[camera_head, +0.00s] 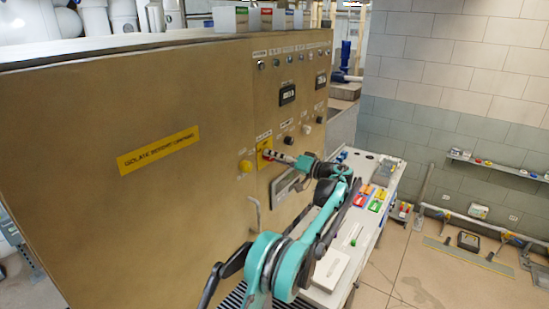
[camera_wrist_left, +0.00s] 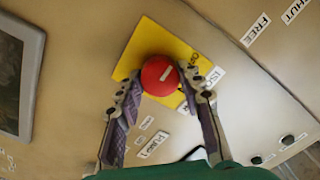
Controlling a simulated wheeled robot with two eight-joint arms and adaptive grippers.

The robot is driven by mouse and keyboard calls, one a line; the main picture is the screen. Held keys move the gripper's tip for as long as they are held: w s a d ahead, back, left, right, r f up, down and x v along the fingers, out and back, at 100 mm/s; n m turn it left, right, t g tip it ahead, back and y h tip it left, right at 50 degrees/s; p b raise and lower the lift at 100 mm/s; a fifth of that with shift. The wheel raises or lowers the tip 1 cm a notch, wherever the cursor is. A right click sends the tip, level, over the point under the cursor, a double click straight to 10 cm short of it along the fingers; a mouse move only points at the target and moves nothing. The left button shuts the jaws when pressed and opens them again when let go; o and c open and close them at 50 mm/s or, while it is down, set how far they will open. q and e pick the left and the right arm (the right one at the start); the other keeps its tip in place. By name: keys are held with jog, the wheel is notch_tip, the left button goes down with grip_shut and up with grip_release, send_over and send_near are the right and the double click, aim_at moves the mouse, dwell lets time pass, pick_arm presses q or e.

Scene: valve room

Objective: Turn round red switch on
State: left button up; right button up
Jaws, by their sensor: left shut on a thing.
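The round red switch (camera_wrist_left: 158,78) sits on a yellow plate (camera_wrist_left: 150,42) on the tan cabinet front. A short white mark on its face lies at a slant. In the head view the yellow plate (camera_head: 264,144) shows, and the switch is mostly hidden by my gripper. My left gripper (camera_head: 271,155) reaches the panel there. In the left wrist view its two fingers (camera_wrist_left: 161,83) stand on either side of the switch, with the tips against its rim. It is shut on the switch. My right gripper is in neither view.
Dark knobs (camera_head: 288,140) and a meter (camera_head: 287,94) are nearby. A grey-framed display (camera_head: 285,187) lies below, close to my arm. A white bench (camera_head: 345,250) with coloured items stands right of the cabinet. Open floor lies farther right.

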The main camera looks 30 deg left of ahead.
pick_arm(q)
jog(key=shift+m, duration=0.3)
jog(key=m+b, duration=0.3)
jog(key=m, duration=1.4)
jog(key=shift+f+m, duration=0.1)
jog(key=shift+m, duration=0.2)
jog(key=shift+t, duration=0.3)
jog(key=o, duration=1.2)
jog(key=shift+c, duration=0.2)
